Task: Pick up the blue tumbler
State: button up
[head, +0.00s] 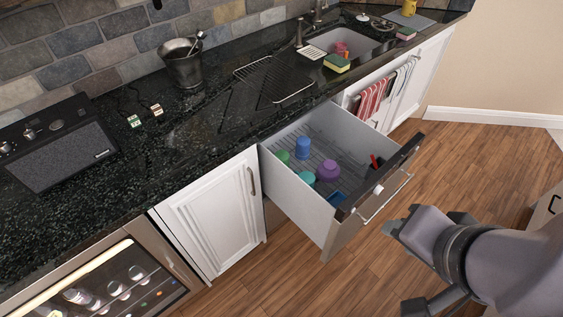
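The blue tumbler (302,147) stands upright in the open drawer (341,127) under the counter, towards its back. A purple cup (328,171), a green cup (283,156) and a teal cup (306,178) are around it in the drawer. My gripper (398,228) is at the lower right, outside the drawer and in front of it, well apart from the tumbler. It is seen small and from behind, so I cannot tell how its fingers stand.
A blue item (336,199) and a red and black item (375,162) lie near the drawer front. The dark countertop (185,140) runs above, with a sink (347,41), drying rack (275,79) and metal bucket (183,65). Wood floor (480,160) is clear at right.

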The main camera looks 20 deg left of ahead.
aim_at(304, 143)
jog(key=i+j+z, duration=0.1)
jog(key=i+j, duration=0.4)
jog(key=j, duration=0.25)
jog(key=i+j+z, duration=0.25)
jog(key=i+j, duration=0.2)
jog(key=j, duration=0.3)
